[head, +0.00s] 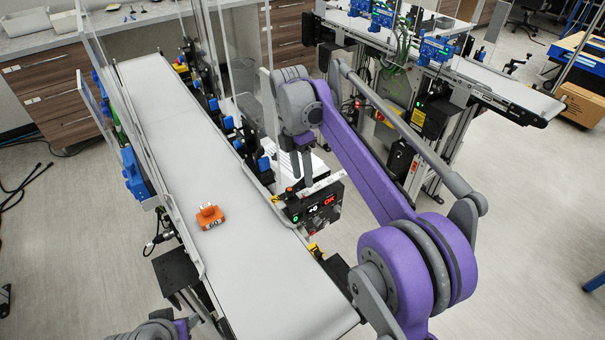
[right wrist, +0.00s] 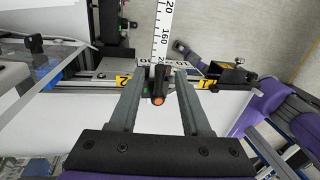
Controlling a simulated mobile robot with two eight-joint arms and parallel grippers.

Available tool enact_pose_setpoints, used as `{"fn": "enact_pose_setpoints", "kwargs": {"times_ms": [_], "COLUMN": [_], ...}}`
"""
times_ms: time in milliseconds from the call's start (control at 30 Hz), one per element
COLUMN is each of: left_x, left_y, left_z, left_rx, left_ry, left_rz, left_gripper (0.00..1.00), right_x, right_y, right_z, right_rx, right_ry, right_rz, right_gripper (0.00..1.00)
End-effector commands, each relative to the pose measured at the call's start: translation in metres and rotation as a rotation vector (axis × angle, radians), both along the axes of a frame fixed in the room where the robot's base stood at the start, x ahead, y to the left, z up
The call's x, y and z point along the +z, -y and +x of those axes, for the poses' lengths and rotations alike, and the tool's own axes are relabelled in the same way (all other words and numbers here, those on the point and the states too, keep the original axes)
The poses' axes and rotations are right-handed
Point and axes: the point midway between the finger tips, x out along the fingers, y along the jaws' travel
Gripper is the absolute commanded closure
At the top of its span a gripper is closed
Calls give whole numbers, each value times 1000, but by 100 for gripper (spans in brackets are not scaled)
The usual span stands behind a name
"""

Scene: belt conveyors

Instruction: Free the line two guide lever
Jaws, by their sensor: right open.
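The guide lever (right wrist: 158,88), black with an orange end, stands by a white ruler in the right wrist view. My right gripper (right wrist: 158,80) is open. Its two grey fingers appear on either side of the lever, with a gap on each side; how deep the lever sits between them I cannot tell. In the head view my right gripper (head: 302,163) points down beside the conveyor's right edge, above the control box (head: 315,200). The lever is too small to make out there. Part of my left arm shows at the bottom left; its gripper is out of view.
The white belt (head: 190,150) runs past with an orange part (head: 209,217) on it. Yellow tags marked 2 (right wrist: 123,81) and 1 (right wrist: 205,84) flank the lever on the rail. A clear guard panel (head: 240,60) stands behind my gripper. A second conveyor (head: 480,80) stands at the right.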

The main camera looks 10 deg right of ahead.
Motion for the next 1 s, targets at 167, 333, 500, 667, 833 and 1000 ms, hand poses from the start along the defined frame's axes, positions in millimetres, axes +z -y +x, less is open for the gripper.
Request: {"fn": "enact_pose_setpoints", "kwargs": {"times_ms": [167, 333, 500, 667, 833, 1000], "left_x": [8, 17, 24, 26, 26, 25], "left_y": [0, 0, 0, 0, 0, 0], "left_z": [4, 10, 15, 16, 16, 16], "left_rx": [0, 0, 0, 0, 0, 0], "left_ry": [9, 20, 29, 31, 31, 30], "left_rz": [0, 0, 0, 0, 0, 0], "left_gripper": [50, 50, 50, 50, 50, 50], "right_x": [34, 69, 93, 101, 100, 100], "right_y": [-3, -5, -7, -8, -8, -8], "right_z": [7, 13, 17, 18, 18, 18], "right_rx": [1, 1, 1, 1, 0, 0], "right_ry": [3, 3, 3, 2, 0, 0], "right_rz": [0, 0, 0, 0, 0, 0], "right_gripper": [52, 52, 52, 52, 52, 52]}}
